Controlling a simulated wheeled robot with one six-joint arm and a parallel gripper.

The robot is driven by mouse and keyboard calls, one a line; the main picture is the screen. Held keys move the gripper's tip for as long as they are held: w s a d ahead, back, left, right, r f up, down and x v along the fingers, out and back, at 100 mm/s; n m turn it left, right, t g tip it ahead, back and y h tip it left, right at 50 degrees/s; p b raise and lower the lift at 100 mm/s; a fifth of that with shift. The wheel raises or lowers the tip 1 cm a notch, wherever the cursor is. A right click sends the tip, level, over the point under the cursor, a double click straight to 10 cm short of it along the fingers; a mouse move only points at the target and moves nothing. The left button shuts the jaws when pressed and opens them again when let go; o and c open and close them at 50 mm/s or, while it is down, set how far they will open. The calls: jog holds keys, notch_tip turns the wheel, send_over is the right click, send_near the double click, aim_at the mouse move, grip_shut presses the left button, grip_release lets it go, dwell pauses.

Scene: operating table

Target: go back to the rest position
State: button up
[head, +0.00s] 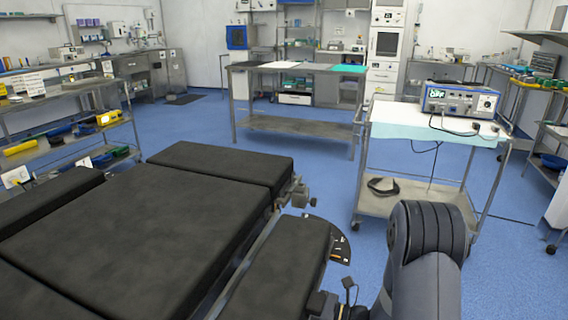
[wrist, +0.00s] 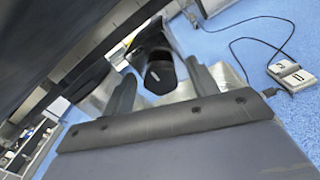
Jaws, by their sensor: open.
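My gripper (wrist: 160,86) shows in the wrist view, with two dark fingers apart above a dark bar. It is open, and I see nothing held. A dark rounded part shows beyond the gap between the fingers; I cannot tell what it is. In the head view a dark link of my arm rises at the lower right, beside the operating table; the gripper is out of that view. The operating table (head: 140,215) has black pads and fills the lower left. A dark surface covers the upper left of the wrist view.
A cart (head: 392,118) with a device (head: 460,101) stands right of the table. A steel bench (head: 300,68) stands behind, and a shelf unit (head: 60,110) at left. A foot pedal (wrist: 290,75) with a cable lies on the blue floor. Floor between table and bench is clear.

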jog(key=shift+m+p, duration=1.05)
jog(key=shift+m, duration=1.55)
